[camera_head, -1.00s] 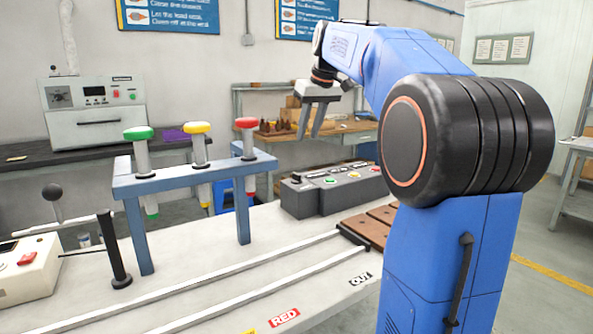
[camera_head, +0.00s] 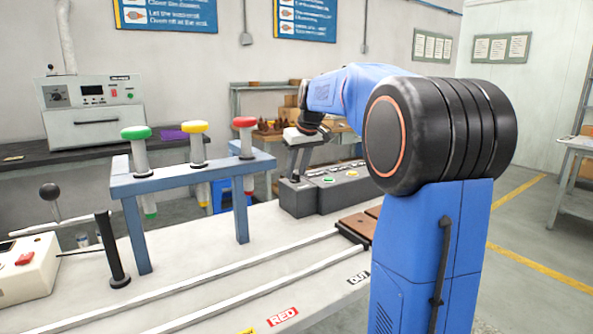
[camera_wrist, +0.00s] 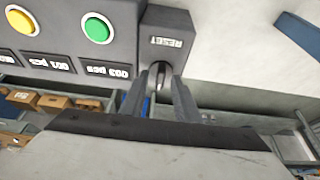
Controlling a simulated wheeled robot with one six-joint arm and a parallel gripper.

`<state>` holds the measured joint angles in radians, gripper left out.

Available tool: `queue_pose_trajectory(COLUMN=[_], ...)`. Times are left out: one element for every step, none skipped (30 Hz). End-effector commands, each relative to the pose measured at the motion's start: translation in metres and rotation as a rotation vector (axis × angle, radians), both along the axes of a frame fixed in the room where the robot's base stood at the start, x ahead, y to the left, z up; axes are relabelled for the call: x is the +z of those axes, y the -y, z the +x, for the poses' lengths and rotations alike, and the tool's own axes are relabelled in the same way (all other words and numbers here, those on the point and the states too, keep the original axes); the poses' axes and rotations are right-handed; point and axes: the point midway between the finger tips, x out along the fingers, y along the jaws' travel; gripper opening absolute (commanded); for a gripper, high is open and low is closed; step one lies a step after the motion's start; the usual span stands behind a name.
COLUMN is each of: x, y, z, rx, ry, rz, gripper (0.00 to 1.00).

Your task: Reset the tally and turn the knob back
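The dark grey control console (camera_head: 345,192) stands at the back of the white bench. A small dark knob (camera_wrist: 160,76) with a light mark shows below that window. My gripper (camera_head: 298,172) is at this left box, pointing down. In the wrist view my gripper (camera_wrist: 166,80) has its fingers apart, with the knob between or just beyond the tips. Contact cannot be told, and the tally digits are unreadable.
A green button (camera_wrist: 97,28) and a yellow button (camera_wrist: 21,20) sit beside the knob box. A blue rack (camera_head: 190,177) with green, yellow and red-topped tools stands left of the console. Brown blocks (camera_head: 358,226) and rails lie in front.

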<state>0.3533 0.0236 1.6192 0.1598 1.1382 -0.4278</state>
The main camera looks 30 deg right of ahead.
Motion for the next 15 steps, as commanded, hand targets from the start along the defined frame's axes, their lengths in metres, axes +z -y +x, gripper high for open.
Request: queue_pose_trajectory(x=[-0.0018,-0.0023,-0.0027,-0.0029,-0.0029,-0.0029,-0.0028,-0.0027,-0.0027,-0.0026,-0.0026,-0.0025,-0.0025,-0.0025,-0.0024], y=[-0.0001,-0.0001,0.0,0.0,0.0,0.0,-0.0001,-0.0001,-0.0001,-0.0001,-0.0001,-0.0001,-0.0001,-0.0001,-0.0001], z=[0.0007,0.001,0.0012,0.0013,0.0014,0.0014,0.0014,0.0013,0.0013,0.0013,0.0013,0.0013,0.0013,0.0013,0.0012], rx=[0.0,0.0,0.0,0.0,0.0,0.0,0.0,0.0,0.0,0.0,0.0,0.0,0.0,0.0,0.0], ry=[0.0,0.0,0.0,0.001,0.001,0.001,0.001,0.001,0.001,0.001,0.001,0.001,0.001,0.001,0.001], rz=[0.0,0.0,0.0,0.0,0.0,0.0,0.0,0.0,0.0,0.0,0.0,0.0,0.0,0.0,0.0], gripper=[0.29,0.29,0.29,0.29,0.29,0.29,0.29,0.29,0.29,0.27,0.19,0.1,0.03,0.0,0.0])
